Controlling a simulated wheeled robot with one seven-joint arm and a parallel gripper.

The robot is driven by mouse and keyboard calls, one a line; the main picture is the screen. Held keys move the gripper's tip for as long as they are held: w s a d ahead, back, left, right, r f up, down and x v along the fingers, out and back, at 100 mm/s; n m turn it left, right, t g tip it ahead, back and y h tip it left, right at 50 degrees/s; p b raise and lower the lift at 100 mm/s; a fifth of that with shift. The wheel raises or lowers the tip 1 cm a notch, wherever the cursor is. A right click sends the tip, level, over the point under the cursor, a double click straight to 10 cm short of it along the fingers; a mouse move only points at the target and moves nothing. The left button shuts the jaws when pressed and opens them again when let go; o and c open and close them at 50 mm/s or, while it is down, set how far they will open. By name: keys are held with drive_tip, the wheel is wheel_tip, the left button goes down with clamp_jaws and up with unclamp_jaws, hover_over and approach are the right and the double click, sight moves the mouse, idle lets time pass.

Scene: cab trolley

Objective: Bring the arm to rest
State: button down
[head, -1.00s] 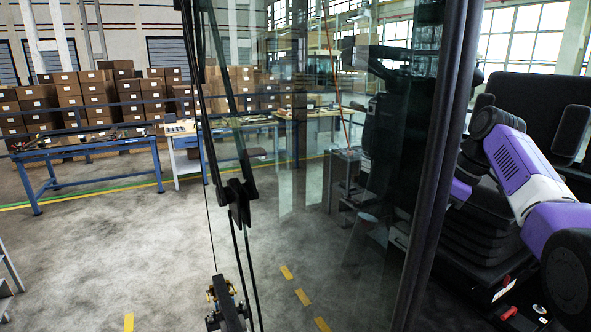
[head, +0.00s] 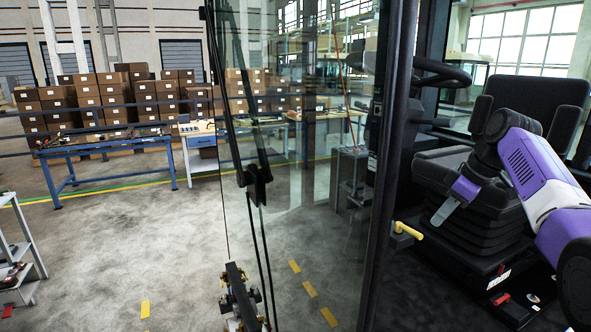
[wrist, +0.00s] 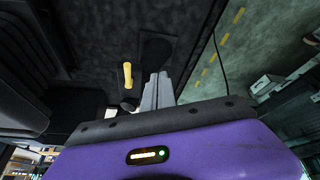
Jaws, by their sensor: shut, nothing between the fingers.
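My gripper (head: 440,217) shows in the head view in front of the cab seat, right of the door pillar. Its grey fingers are shut and empty, pointing down and left. In the wrist view the shut fingers (wrist: 158,78) rise above my purple wrist housing. A yellow handle (head: 407,231) on a dark mount stands left of the gripper near the pillar. It also shows in the wrist view (wrist: 127,75), left of the fingers and apart from them in the picture. My purple and white arm is bent over the seat area.
The glass door (head: 310,190) and its dark pillar (head: 392,160) stand left of my arm. The seat (head: 535,105) is behind my arm. A shelved trolley (head: 22,265) stands at the far left. A blue workbench (head: 105,150) and stacked boxes are farther back. Grey floor is open at left.

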drive_tip(key=w+d+r+m+t+h, duration=0.2)
drive_tip(key=w+m+t, duration=0.2)
drive_tip(key=w+t, duration=0.45)
drive_tip(key=s+a+f+m+t+h+b, duration=0.1)
drive_tip(key=s+a+f+m+t, duration=0.2)
drive_tip(key=s+f, duration=0.6)
drive_tip(key=s+a+f+m+t+h+b, duration=0.2)
drive_tip(key=s+a+f, duration=0.2)
drive_tip(key=s+f, duration=0.55)
drive_tip(key=s+a+f+b, duration=0.1)
drive_tip(key=s+a+f, duration=0.2)
drive_tip(key=s, duration=1.3)
drive_tip(key=s+a+f+g+y+b, duration=0.1)
drive_tip(key=s+a+f+b, duration=0.1)
drive_tip(key=s, duration=1.5)
drive_tip(key=s+a+f+g+y+b, duration=0.1)
drive_tip(key=s+a+f, duration=0.2)
drive_tip(key=s, duration=1.4)
drive_tip(key=shift+a+f, duration=0.35)
drive_tip(key=shift+a, duration=0.6)
